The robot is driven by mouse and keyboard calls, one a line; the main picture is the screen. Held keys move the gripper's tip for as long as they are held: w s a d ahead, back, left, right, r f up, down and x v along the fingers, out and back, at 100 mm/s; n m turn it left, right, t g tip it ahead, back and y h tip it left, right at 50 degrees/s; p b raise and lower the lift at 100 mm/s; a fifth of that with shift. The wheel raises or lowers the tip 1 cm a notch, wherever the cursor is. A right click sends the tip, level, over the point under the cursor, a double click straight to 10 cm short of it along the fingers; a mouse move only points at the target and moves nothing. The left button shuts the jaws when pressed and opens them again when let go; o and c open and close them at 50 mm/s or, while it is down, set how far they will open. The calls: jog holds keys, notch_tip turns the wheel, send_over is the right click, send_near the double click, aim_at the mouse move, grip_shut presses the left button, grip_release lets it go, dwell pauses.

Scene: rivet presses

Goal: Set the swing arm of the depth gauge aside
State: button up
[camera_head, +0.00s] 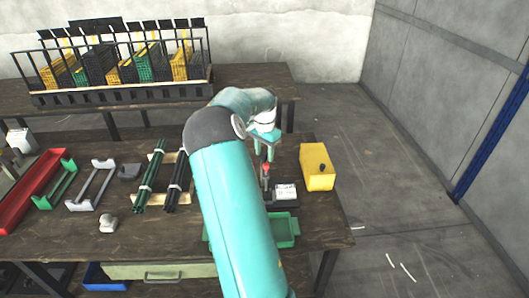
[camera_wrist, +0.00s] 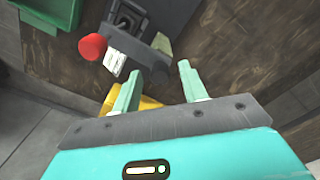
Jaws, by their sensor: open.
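In the head view, a small dark device with a red part (camera_head: 265,170) stands on the near bench, just below my gripper (camera_head: 266,145). I take it for the depth gauge, but its swing arm cannot be told apart clearly. In the wrist view, a grey metal body (camera_wrist: 132,25) shows with a red knob (camera_wrist: 92,46), a white ribbed piece (camera_wrist: 115,63) and a pale small block (camera_wrist: 162,44). My gripper (camera_wrist: 160,68) is open, with nothing between its fingers. The fingertips are apart from the red knob, which lies to their left.
A yellow box (camera_head: 318,168) stands right of the device, and a white-topped block (camera_head: 286,191) beside it. A green tray (camera_head: 284,230) lies in front, partly behind my arm. Rod bundles (camera_head: 151,178) lie left. A rack of bins (camera_head: 120,92) stands on the back bench.

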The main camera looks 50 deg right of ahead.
grip_shut()
jog(key=shift+n, duration=0.3)
jog(key=n, duration=0.2)
jog(key=shift+n, duration=0.3)
jog(key=n, duration=0.4)
jog(key=shift+n, duration=0.3)
jog(key=n, duration=0.4)
jog(key=shift+n, duration=2.1)
jog(key=shift+f, duration=0.1)
